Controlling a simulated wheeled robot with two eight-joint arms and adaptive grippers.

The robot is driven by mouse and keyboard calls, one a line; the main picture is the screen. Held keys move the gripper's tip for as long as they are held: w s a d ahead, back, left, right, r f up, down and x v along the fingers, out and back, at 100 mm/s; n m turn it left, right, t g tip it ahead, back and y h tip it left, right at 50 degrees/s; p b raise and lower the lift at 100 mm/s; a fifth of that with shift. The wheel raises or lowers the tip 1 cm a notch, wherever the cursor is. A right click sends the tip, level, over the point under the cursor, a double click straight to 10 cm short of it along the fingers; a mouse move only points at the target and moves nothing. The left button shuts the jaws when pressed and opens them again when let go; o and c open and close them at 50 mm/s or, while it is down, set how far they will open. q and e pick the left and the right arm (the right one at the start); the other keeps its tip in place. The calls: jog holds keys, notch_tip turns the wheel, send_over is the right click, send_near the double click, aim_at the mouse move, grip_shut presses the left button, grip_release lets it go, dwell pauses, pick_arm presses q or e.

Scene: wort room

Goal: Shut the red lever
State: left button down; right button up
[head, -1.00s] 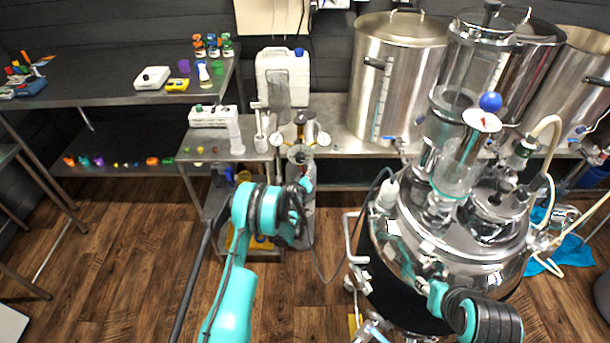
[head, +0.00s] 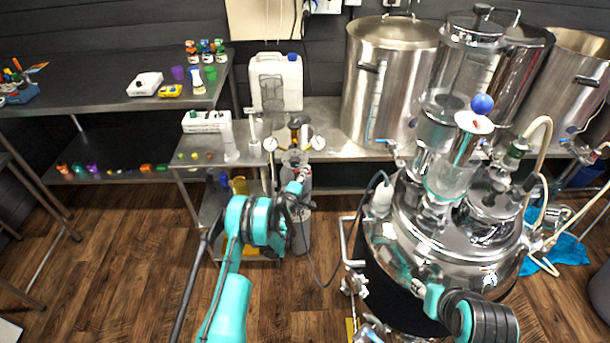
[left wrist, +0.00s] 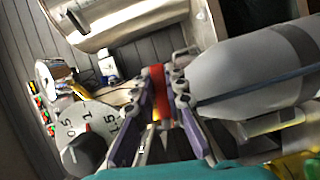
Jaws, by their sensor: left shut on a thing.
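The red lever (left wrist: 158,78) shows in the left wrist view as a narrow upright red piece between my fingertips. My left gripper (left wrist: 157,92) is shut on it, with one purple-grey finger on each side. In the head view my left gripper (head: 296,198) is beside the grey gas cylinder (head: 302,232), just below its valve and two gauges.
A small steel cart (head: 205,160) stands left of the cylinder. The large steel kettle (head: 440,240) stands to the right. Wooden floor lies open at left.

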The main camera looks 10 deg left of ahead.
pick_arm(q)
jog(key=shift+r+n, duration=0.2)
jog(key=shift+n, duration=0.3)
jog(key=c, duration=1.5)
grip_release()
jog(key=shift+c, duration=0.2)
